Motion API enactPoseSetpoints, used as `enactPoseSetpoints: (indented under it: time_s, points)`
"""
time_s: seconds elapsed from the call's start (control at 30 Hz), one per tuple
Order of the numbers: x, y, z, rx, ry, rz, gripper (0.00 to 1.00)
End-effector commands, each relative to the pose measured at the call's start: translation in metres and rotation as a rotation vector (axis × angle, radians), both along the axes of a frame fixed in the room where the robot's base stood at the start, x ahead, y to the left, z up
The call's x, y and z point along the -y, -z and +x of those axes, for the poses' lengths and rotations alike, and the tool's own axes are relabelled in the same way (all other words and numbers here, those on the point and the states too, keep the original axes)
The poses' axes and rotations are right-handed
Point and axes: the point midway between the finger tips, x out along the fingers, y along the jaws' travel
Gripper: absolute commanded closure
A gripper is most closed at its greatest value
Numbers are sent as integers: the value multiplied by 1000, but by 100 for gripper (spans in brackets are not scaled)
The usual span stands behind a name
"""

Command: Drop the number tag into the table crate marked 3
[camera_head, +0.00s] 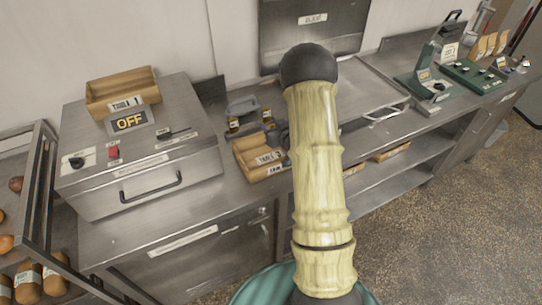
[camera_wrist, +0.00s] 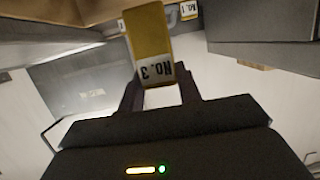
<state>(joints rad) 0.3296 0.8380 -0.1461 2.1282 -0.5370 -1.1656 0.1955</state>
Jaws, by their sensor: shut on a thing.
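My gripper (camera_wrist: 159,90) is shut on a yellow number tag (camera_wrist: 150,38) with a white label reading NO.3, upside down in the wrist view. In the head view my arm hides the held tag. A wooden crate marked TABLE 1 (camera_head: 124,92) sits on the steel appliance at the left. Another wooden crate (camera_head: 258,158) stands on the counter just left of my arm; its label starts with TABLE, but its number is too small to read. No crate can be read as marked 3.
A grey holder (camera_head: 243,107) with small yellow-labelled pieces stands behind the counter crate. A tag marked NO.1 (camera_wrist: 188,9) shows in the wrist view. Green machines (camera_head: 472,75) stand at the right. Wooden crates (camera_head: 392,152) sit on the lower shelf. A bread rack (camera_head: 40,180) is at the left.

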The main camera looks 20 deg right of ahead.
Motion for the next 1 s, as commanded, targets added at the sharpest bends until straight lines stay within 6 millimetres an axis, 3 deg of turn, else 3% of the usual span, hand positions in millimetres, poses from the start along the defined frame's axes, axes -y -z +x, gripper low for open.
enactPoseSetpoints:
  time_s: [0.33,0.77,0.8,0.9,1.0]
  points:
    - [13,42,-4,0,22,-1,89]
    - [13,49,-3,0,22,-1,89]
    - [12,49,-3,0,20,-2,62]
    - [9,49,-2,0,14,-1,42]
    - [6,49,-2,0,10,-2,40]
